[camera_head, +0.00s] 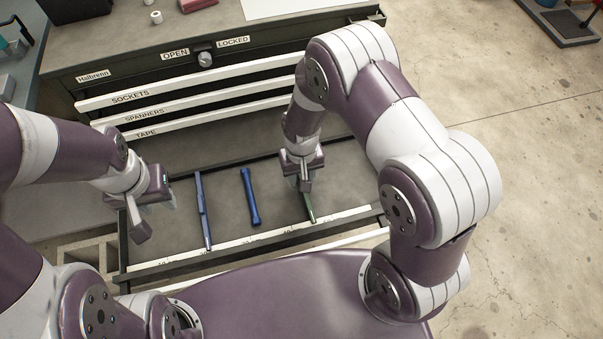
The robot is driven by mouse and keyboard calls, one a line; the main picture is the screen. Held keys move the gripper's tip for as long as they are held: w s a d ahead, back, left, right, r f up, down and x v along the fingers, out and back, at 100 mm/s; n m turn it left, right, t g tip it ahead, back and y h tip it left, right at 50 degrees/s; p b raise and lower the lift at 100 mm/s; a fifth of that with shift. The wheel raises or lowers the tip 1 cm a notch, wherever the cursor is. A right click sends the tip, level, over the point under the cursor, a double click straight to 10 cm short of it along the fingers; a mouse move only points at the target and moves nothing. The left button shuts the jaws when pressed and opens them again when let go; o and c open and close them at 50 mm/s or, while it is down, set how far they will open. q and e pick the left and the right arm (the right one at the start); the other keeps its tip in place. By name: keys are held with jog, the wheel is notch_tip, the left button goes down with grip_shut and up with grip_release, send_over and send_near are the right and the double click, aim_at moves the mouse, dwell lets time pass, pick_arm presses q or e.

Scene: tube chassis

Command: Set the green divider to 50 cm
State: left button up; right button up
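The green divider (310,207) is in the open drawer, near its right side. Its near end meets the white scale strip (270,240) between what look like the 40 and 50 marks, nearer the 50. My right gripper (305,186) points down at the green divider and hides its far part. I cannot tell whether its fingers are closed on it. My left gripper (152,220) hangs over the drawer's left side, apart from the dividers; its fingers look spread and empty.
A blue divider (203,210) stands left in the drawer, and a blue-handled tool (250,195) lies between the dividers. Shut drawers labelled SOCKETS, SPANNERS and TAPE rise behind, under a latch (205,58) between OPEN and LOCKED.

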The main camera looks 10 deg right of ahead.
grip_shut()
jog(key=shift+r, duration=0.1)
dwell(1.2)
